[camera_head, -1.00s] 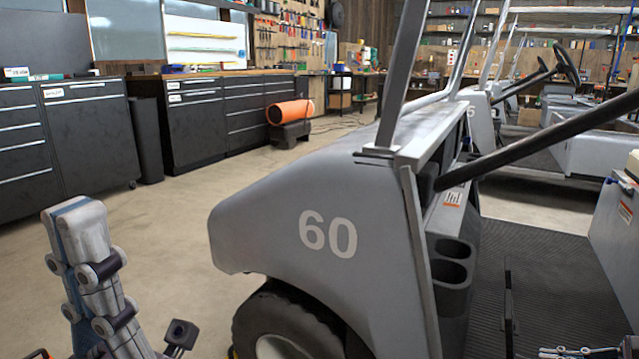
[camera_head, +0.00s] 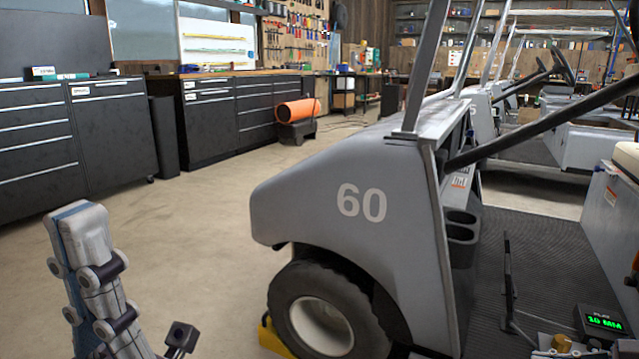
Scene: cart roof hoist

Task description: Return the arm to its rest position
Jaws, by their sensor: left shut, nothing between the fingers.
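My left gripper (camera_head: 80,218) is at the lower left of the head view, its grey fingers pointing up. The fingers are shut together with nothing between them. It is over open concrete floor, apart from the grey cart (camera_head: 340,195) marked 60. The rest of my left arm is mostly below the picture edge. My right gripper is not in view.
The cart's front wheel (camera_head: 322,325) stands by a yellow chock (camera_head: 271,337). A small green-lit display (camera_head: 603,321) is at the lower right. Black tool cabinets (camera_head: 110,135) line the back left. Concrete floor (camera_head: 205,205) between cabinets and cart is clear.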

